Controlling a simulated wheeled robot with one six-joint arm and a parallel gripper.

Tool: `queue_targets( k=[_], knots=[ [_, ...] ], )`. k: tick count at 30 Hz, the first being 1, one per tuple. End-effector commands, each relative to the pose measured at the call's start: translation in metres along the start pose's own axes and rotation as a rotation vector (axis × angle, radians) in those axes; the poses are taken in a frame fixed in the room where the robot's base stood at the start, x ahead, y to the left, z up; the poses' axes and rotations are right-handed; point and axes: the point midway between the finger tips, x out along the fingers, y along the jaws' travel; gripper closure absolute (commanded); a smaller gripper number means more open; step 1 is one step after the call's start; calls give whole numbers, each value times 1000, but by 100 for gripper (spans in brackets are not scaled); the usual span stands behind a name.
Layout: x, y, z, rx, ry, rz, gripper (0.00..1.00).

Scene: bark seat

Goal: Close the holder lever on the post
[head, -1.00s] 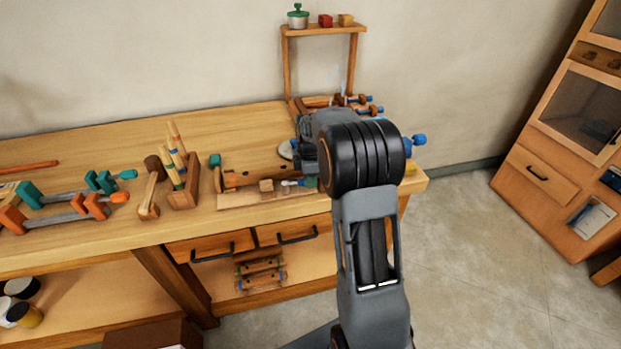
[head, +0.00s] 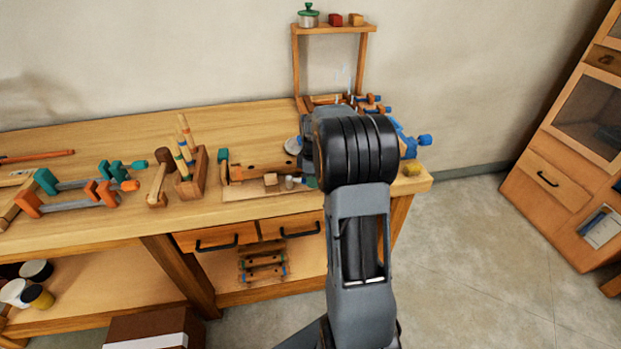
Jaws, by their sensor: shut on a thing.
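My gripper (head: 309,150) shows only in part at the right end of the workbench, low over the bench top. My own dark wrist and forearm cover most of it and its fingertips. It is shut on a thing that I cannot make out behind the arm. The holder lever and its post cannot be told apart there. A pale round disc (head: 292,146) shows just left of the gripper. A small grey upright piece (head: 289,183) and a teal piece (head: 311,182) show just below it.
A brown wooden piece (head: 258,168) and a small block (head: 270,179) lie left of the gripper. A blue vise (head: 408,143) is to the right. Clamps (head: 75,190) and a rack of tools (head: 191,175) stand farther left. A small shelf (head: 334,29) rises behind.

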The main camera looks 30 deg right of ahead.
Motion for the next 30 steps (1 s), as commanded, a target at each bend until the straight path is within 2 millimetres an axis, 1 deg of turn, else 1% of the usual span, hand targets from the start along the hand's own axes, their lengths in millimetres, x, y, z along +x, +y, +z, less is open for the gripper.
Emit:
queue_targets(
  k=[1, 9, 16, 19, 23, 30],
  knots=[
    [0, 0, 0, 0, 1, 0, 77],
    [0, 0, -1, -3, 0, 1, 52],
    [-1, 0, -2, -4, 0, 1, 52],
    [-7, 0, -2, -4, 1, 3, 52],
    [-26, 0, -2, -4, 1, 5, 52],
    [-76, 0, -1, -4, 1, 5, 52]
  ],
)
